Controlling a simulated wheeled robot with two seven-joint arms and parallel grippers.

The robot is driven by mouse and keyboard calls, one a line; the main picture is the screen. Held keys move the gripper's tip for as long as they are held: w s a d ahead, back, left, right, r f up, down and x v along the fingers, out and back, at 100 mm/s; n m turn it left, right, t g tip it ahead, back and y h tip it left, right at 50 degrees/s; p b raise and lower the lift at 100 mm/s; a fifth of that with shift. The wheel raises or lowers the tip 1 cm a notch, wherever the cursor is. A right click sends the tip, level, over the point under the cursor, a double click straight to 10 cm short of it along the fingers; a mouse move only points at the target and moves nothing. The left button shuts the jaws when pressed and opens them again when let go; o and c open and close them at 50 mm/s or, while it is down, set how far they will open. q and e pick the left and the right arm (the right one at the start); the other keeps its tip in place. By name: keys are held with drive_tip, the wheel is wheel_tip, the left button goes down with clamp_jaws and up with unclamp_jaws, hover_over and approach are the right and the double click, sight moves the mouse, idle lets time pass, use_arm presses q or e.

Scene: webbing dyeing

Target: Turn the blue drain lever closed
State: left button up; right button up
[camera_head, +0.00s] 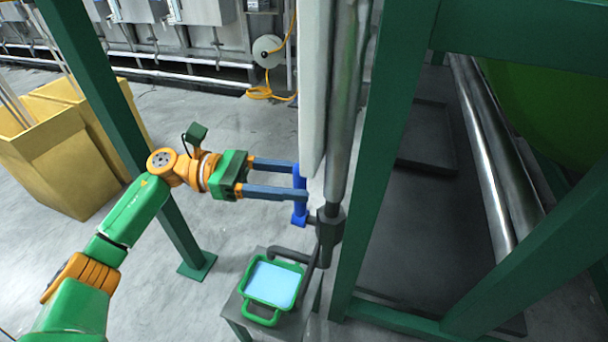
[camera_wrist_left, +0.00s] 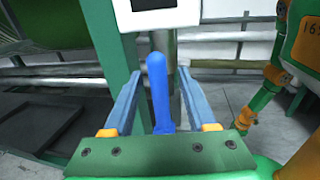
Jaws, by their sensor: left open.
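The blue drain lever (camera_head: 300,188) stands roughly upright beside a vertical grey pipe (camera_head: 343,110), just above a dark valve body (camera_head: 329,224). My left gripper (camera_head: 302,179) reaches it from the left, with its two blue-grey fingers apart and their tips at the lever. In the left wrist view the lever (camera_wrist_left: 159,92) stands between the open fingers (camera_wrist_left: 157,92), with a gap visible on each side. The gripper is open and not closed on it.
Below the valve, a green-rimmed tray (camera_head: 246,304) of light blue liquid sits on a small stand (camera_head: 233,307). A green frame post (camera_head: 375,165) rises just right of the pipe. Yellow bins (camera_head: 60,160) stand at the left.

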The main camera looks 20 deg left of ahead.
use_arm(q)
drive_tip(key=shift+w+d, duration=0.15)
drive_tip(key=shift+d, duration=0.45)
clamp_jaws()
idle(1.0)
